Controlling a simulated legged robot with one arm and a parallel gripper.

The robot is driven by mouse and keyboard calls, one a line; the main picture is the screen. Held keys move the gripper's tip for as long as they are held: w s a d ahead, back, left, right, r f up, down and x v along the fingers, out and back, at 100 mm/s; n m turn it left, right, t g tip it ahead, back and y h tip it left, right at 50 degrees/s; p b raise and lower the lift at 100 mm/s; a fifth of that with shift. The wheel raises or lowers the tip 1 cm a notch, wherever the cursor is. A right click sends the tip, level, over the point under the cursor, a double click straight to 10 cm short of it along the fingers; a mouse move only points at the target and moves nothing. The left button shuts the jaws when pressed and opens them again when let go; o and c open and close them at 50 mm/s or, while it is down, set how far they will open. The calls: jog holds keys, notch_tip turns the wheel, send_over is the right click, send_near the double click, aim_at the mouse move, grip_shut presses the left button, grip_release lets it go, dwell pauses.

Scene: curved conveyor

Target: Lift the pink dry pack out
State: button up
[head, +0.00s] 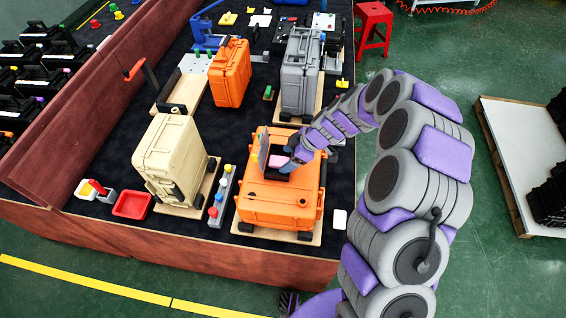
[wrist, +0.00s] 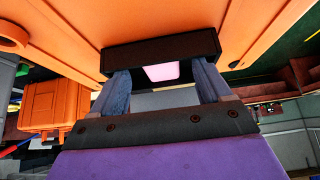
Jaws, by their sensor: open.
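The pink dry pack (head: 277,161) shows as a small pink patch at the opening in the top of the near orange case (head: 280,205). In the wrist view it is a pale pink block (wrist: 162,72) inside a black-framed opening (wrist: 150,50). My gripper (head: 287,164) is at this opening, reaching in from the right side of the head view. In the wrist view its two blue-grey fingers (wrist: 162,80) are open, one on each side of the pack, with their tips at the black frame. Contact with the pack cannot be told. An upright flap (head: 263,148) stands beside the opening.
A beige case (head: 170,160) stands left of the orange case, with a strip of coloured knobs (head: 220,197) between them. A red tray (head: 132,205) lies further left. A grey case (head: 300,75) and another orange case (head: 230,75) stand behind. A red stool (head: 373,25) is beyond the table.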

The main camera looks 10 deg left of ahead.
aim_at(279, 162)
jog(key=shift+a+f, duration=0.55)
jog(key=shift+a, duration=0.2)
jog(key=shift+s+a, duration=0.1)
jog(key=shift+a, duration=0.45)
jog(key=shift+d, duration=0.3)
jog(key=c, duration=1.1)
